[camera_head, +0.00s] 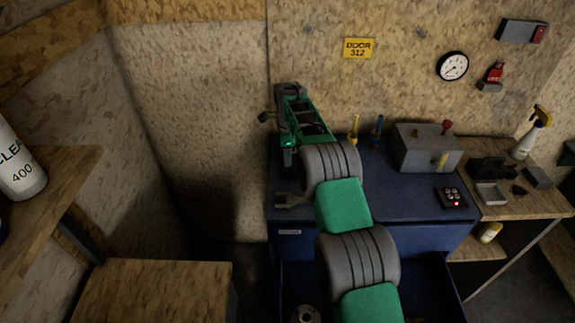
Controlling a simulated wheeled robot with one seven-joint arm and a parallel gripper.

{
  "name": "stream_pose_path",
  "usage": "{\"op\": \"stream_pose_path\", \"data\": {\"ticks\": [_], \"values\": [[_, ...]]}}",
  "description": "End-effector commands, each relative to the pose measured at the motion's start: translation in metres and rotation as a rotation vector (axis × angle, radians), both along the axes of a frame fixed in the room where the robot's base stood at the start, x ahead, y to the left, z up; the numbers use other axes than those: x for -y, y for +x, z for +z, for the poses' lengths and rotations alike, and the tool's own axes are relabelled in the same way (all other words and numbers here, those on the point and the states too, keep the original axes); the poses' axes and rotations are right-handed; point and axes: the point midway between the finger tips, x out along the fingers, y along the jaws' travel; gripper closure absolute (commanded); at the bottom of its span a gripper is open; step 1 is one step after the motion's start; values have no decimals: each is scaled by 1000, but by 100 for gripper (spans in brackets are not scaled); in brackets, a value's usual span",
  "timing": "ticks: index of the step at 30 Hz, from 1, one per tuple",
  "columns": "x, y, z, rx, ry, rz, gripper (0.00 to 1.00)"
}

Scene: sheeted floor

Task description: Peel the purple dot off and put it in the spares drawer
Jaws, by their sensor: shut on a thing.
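My green and grey arm reaches up from the lower right across the blue bench (405,200). Its end, with my gripper (287,161), is over the bench's left part, small and dark in the picture. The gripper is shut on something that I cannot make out. No purple dot shows; it may be hidden by my arm or too small to see. A blue drawer (440,300) is pulled out below the bench top, partly hidden by my arm. A small pale label (290,232) on the bench front is too small to read.
A round metal part (306,315) is at the open drawer's lower left. A grey box (428,148) and a small button panel (452,197) stand on the bench. A wooden side table (535,203) is at right. A wooden surface (155,290) is at lower left.

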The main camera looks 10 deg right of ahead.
Motion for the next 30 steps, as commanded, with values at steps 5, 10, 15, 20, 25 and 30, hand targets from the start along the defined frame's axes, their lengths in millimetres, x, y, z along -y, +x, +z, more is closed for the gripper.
{"op": "stream_pose_path", "data": {"ticks": [5,10,15,20,25,30], "values": [[0,0,6,1,0,0,100],[0,0,12,1,0,0,100],[0,0,18,1,0,0,100],[0,0,23,0,0,0,100],[0,0,29,0,0,0,100],[0,0,35,1,0,0,100]]}}
